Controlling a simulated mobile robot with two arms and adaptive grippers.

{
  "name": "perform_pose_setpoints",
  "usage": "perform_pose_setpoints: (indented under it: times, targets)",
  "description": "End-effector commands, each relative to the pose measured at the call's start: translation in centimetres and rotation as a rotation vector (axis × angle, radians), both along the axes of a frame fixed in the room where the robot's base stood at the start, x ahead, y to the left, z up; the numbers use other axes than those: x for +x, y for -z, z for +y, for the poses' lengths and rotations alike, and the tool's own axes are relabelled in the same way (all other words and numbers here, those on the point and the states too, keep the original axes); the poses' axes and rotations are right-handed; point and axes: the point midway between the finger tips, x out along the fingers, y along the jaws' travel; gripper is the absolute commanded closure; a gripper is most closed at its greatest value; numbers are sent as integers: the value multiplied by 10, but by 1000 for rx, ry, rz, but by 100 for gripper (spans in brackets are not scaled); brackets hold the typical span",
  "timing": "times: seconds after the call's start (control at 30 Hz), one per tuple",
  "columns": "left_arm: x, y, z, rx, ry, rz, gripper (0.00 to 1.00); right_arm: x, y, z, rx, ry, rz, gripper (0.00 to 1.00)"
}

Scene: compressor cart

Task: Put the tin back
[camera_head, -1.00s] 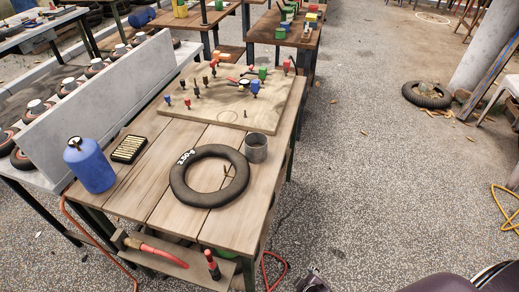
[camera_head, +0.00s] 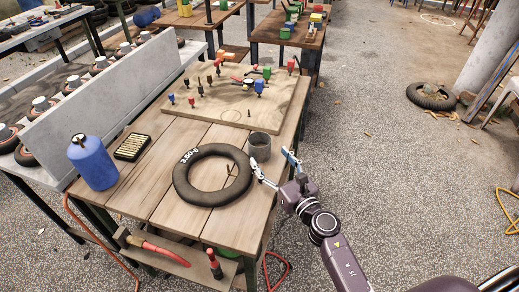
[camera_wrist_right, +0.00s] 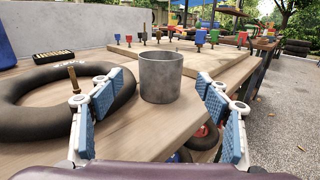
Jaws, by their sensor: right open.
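The grey metal tin (camera_head: 260,146) stands upright on the wooden table, close to its right edge and beside the black inner tube. In the right wrist view the tin (camera_wrist_right: 160,77) is straight ahead, between the two fingers but beyond their tips. My right gripper (camera_head: 272,168) is open and empty, reaching in from the right at the table's edge, just short of the tin. Its blue-padded fingers (camera_wrist_right: 158,98) are spread wide. A board (camera_head: 240,95) with a drawn circle outline (camera_head: 230,115) lies behind the tin. My left gripper is not in view.
The black inner tube (camera_head: 212,176) lies left of the tin, near my right gripper's left finger. A blue bottle (camera_head: 92,163) and a dark tray (camera_head: 132,146) stand farther left. Several coloured fittings sit on the board.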

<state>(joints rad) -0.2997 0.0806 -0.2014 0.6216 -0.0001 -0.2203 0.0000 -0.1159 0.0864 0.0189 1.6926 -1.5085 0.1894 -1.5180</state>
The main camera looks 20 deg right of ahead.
Motion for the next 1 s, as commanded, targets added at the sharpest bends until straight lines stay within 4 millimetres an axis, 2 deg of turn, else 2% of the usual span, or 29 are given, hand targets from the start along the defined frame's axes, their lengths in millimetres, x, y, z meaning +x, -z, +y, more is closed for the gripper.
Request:
perform_pose_setpoints:
  times: [0.37,0.6,0.93,1.0]
  targets:
    - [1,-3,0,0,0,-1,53,39,-1,8,-27,-12,-4,30]
    - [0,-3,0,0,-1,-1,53,71,-1,12,-26,-12,-4,30]
    - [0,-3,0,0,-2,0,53,77,0,13,-27,-11,-3,30]
    - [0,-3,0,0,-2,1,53,77,0,13,-27,-11,-3,38]
